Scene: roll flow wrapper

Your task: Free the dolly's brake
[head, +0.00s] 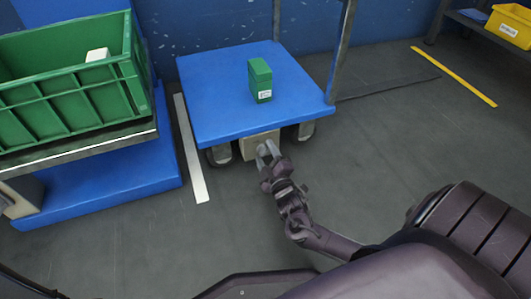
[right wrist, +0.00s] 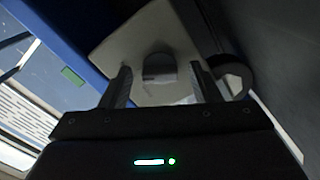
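The dolly (head: 215,95) is a low blue platform on casters, with a green box on its top. Under its front edge sits a beige block (head: 250,148), which looks like the brake housing. In the right wrist view it is a pale plate (right wrist: 150,35) with a grey rounded knob (right wrist: 160,68) on it. My right gripper (head: 267,150) is at the front of the block. In the right wrist view its two fingers (right wrist: 164,85) are apart, with the knob between them and gaps on both sides. My left gripper is not in view.
The green box (head: 260,80) stands on the dolly. Casters (head: 219,155) flank the block. At left, a green crate (head: 70,100) is on a cart with a blue base (head: 110,185). A white floor strip (head: 191,150) lies between. Floor to the right is clear; a yellow bin (head: 510,25) is far right.

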